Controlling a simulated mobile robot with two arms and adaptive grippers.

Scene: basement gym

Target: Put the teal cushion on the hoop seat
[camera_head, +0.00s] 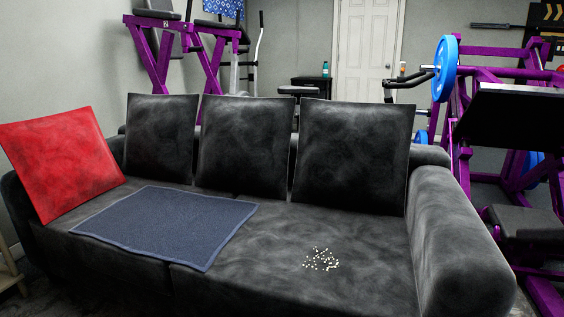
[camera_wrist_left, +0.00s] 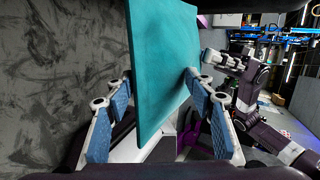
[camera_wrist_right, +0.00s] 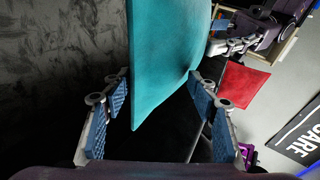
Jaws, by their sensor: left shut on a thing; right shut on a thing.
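The teal cushion shows as a flat upright slab in the left wrist view (camera_wrist_left: 160,55) and in the right wrist view (camera_wrist_right: 165,50). My left gripper (camera_wrist_left: 159,80) is shut on the cushion, with a blue-padded finger on each side. My right gripper (camera_wrist_right: 158,80) is shut on the cushion in the same way, so both hands hold it. Each wrist view also shows the other arm at the right. The cushion and both grippers are outside the head view. I cannot make out a hoop seat in any view.
A black sofa (camera_head: 330,235) fills the head view, with a red cushion (camera_head: 60,160), several black cushions, a blue-grey mat (camera_head: 165,222) and scattered pale crumbs (camera_head: 320,260). Purple gym machines (camera_head: 480,75) stand behind it at the right. A white door (camera_head: 367,50) is at the back.

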